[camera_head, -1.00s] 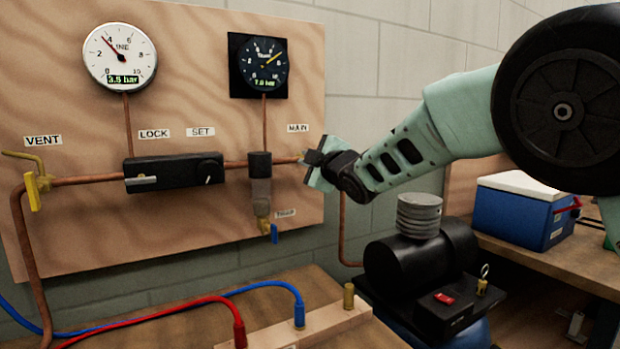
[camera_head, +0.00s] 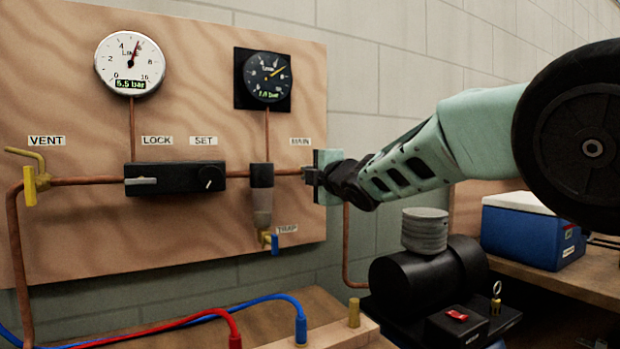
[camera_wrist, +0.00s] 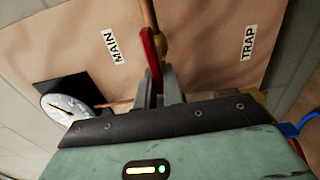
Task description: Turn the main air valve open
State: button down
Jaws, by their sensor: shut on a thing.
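The main valve's red handle (camera_wrist: 150,48) shows in the wrist view beside a copper pipe and a brass fitting (camera_wrist: 161,42). In that picture the handle runs roughly along the pipe's direction. My gripper (camera_wrist: 158,88) is shut on the handle's near end. The MAIN label (camera_wrist: 113,46) is left of it. In the head view my gripper (camera_head: 312,176) is at the right edge of the plywood board, just below the MAIN label (camera_head: 300,141), and hides the valve. The line gauge (camera_head: 130,64) reads about 5.5 bar.
The board (camera_head: 200,240) also carries a dark gauge (camera_head: 263,79), a black regulator block (camera_head: 175,177), a yellow vent valve (camera_head: 30,186) and a trap with a blue lever (camera_head: 274,244). A black compressor (camera_head: 415,280) and a blue cooler (camera_head: 530,236) stand at right.

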jog(key=c, duration=1.5)
grip_release()
jog(key=b+v, duration=0.4)
jog(key=v, duration=1.3)
jog(key=shift+s+d, duration=0.15)
jog(key=shift+s, duration=0.05)
